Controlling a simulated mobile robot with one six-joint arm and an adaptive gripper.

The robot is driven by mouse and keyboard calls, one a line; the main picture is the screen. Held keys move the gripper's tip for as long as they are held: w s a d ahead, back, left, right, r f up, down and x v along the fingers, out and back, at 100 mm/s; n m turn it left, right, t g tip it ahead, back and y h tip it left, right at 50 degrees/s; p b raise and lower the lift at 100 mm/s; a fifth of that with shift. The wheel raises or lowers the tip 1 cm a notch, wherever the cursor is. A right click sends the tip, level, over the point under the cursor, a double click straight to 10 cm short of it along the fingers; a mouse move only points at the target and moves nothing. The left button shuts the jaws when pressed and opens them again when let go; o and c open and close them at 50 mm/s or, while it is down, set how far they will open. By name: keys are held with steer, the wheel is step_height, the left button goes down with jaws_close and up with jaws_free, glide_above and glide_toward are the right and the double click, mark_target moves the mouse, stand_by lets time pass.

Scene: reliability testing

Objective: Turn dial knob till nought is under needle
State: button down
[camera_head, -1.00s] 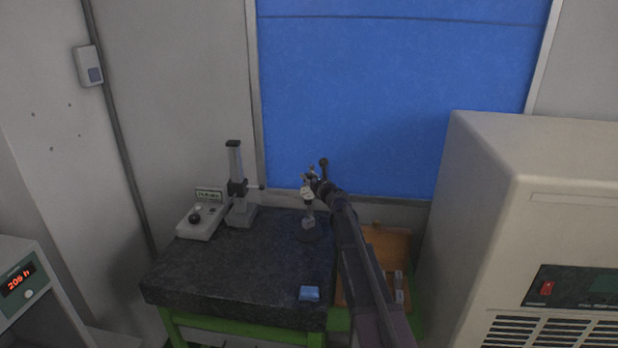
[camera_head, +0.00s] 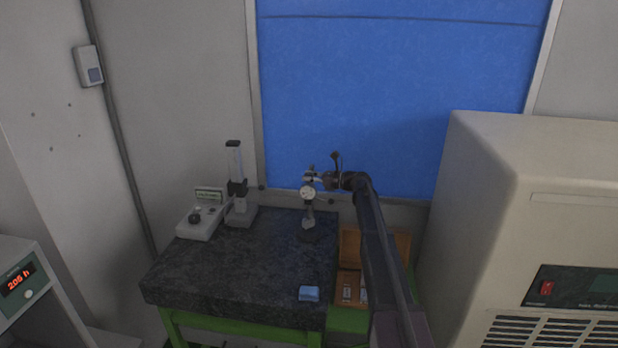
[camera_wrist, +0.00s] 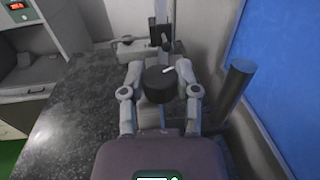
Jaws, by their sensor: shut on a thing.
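A small dial gauge with a pale round face (camera_head: 308,192) stands on a dark stand (camera_head: 309,224) at the back right of the granite table. Its needle and figures are too small to read. My gripper (camera_head: 314,177) is at the top of the gauge, reaching in from the right. In the wrist view a dark round knob (camera_wrist: 160,88) with a short white mark sits between my two grey fingers. My gripper is shut on it. The gauge face does not show in the wrist view.
The granite table (camera_head: 235,275) carries a pale control box (camera_head: 200,222), a column stand (camera_head: 238,190) and a blue block (camera_head: 309,293). A wooden case (camera_head: 375,242) lies open at right. A large beige machine (camera_head: 540,220) bounds the right side. The granite's middle is clear.

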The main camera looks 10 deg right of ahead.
steer(key=n+g, duration=0.1)
steer(key=g, duration=0.1)
steer(key=n+g+y, duration=0.1)
steer(key=n+g, duration=0.2)
steer(key=g, duration=0.1)
steer(key=shift+w+g+y, duration=0.3)
steer(key=shift+w, duration=0.05)
steer(key=shift+s+n+g, duration=0.2)
steer(key=shift+n+g, duration=1.3)
steer(key=shift+g, duration=0.6)
steer(key=shift+s+a, duration=0.1)
steer(key=shift+c, duration=1.7)
jaws_free()
steer(key=w+d, duration=0.1)
steer(key=d, duration=0.6)
steer(key=shift+w+d, duration=0.2)
steer(key=shift+d, duration=0.05)
